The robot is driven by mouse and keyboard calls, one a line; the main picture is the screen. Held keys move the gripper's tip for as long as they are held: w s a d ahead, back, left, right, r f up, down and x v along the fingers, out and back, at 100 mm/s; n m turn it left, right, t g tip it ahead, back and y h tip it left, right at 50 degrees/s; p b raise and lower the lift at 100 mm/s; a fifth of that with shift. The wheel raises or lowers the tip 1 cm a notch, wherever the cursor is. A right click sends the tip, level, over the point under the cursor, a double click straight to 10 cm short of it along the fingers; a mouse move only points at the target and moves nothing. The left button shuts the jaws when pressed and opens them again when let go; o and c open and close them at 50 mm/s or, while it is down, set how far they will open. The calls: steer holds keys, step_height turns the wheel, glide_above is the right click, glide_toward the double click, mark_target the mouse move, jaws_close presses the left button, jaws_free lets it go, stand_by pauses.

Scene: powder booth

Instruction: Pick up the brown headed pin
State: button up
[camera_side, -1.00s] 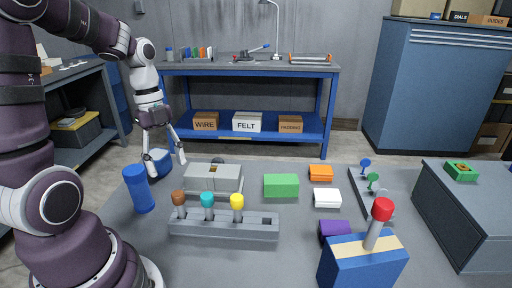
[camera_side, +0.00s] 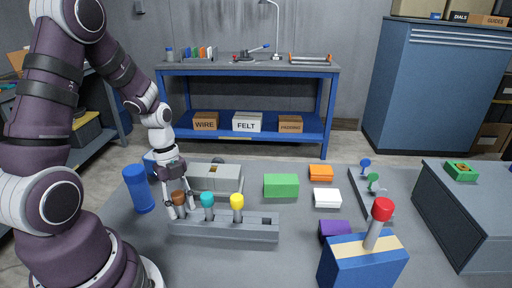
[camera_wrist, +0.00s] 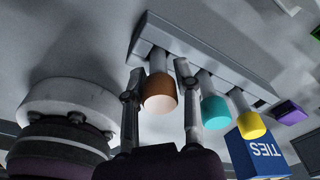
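The brown headed pin (camera_side: 179,198) stands upright in the left end of a grey slotted block (camera_side: 224,231). Pins with teal (camera_side: 207,199) and yellow (camera_side: 237,200) heads stand to its right in the same block. My gripper (camera_side: 180,214) is lowered over the brown pin, with one finger on each side of it. In the wrist view the brown head (camera_wrist: 160,100) lies between my two spread fingers (camera_wrist: 158,82). A gap shows on the left of the head; the right finger is close to it, and I cannot tell whether it touches.
A blue cylinder (camera_side: 138,189) stands left of the block. A grey box (camera_side: 215,178) is just behind it. Green (camera_side: 281,185), orange (camera_side: 321,172) and white (camera_side: 327,198) blocks lie to the right. A blue box with a red headed pin (camera_side: 380,212) is front right.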

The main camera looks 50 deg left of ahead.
jaws_close()
